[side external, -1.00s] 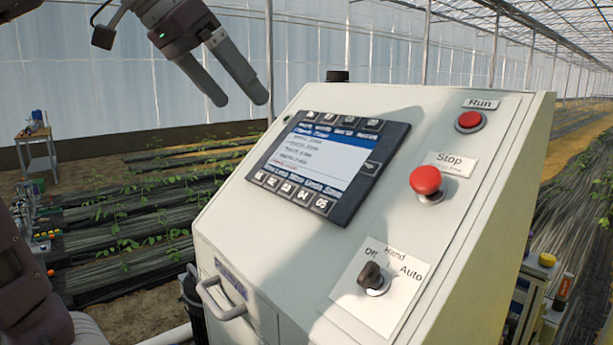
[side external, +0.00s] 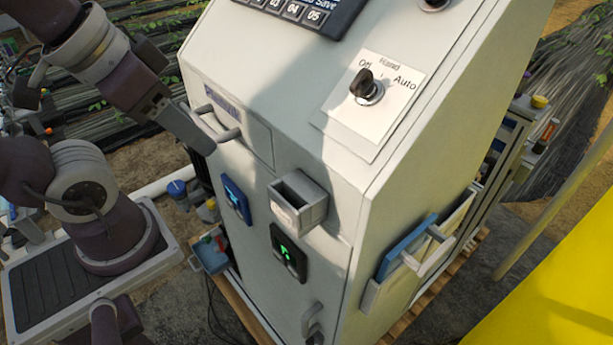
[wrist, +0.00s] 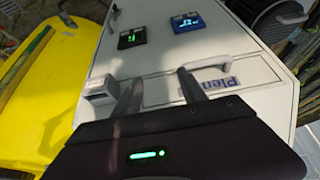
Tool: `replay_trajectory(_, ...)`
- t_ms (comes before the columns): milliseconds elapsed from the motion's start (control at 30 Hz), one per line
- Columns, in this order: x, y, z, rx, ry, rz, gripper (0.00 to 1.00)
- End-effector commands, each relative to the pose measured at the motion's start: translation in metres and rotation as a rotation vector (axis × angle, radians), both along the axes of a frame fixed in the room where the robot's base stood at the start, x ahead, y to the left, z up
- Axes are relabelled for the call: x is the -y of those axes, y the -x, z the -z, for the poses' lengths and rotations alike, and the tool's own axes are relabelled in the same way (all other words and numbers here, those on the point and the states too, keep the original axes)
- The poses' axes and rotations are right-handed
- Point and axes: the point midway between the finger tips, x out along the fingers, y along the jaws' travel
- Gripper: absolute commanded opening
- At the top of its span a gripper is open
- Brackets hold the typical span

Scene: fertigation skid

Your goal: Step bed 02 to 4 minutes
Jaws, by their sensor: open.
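The control panel's dark keypad and screen unit (side external: 300,12) shows only its lower edge at the top of the side external view. Keys 03, 04 and 05 and a Save label are readable; the screen is cut off, and I cannot read a bed 02 time. My gripper (wrist: 160,90) is open and empty, with its two fingers apart over the cabinet's white front in the wrist view. In the side external view my gripper (side external: 196,136) is beside the front handle (side external: 217,125), below the keypad. I cannot tell whether it touches the handle.
The Off/Hand/Auto knob (side external: 366,88) is on the sloped face. A grey open box (side external: 298,203), a blue-lit unit (side external: 237,200) and a green-lit unit (side external: 288,253) project from the front. A yellow surface (side external: 560,285) fills the lower right.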

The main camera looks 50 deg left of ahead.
Motion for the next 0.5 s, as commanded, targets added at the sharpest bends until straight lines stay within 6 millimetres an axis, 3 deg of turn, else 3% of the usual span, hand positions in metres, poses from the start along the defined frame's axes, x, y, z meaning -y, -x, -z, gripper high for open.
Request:
replay_trajectory(33, 0.0, -0.0001, 0.0, 0.0, 0.0, 0.0, 0.37)
replay_trajectory(233, 0.0, 0.0, -0.0001, -0.001, 0.0, 0.0, 0.0)
replay_trajectory(500, 0.0, -0.0001, -0.0002, -0.001, 0.0, 0.0, 0.0)
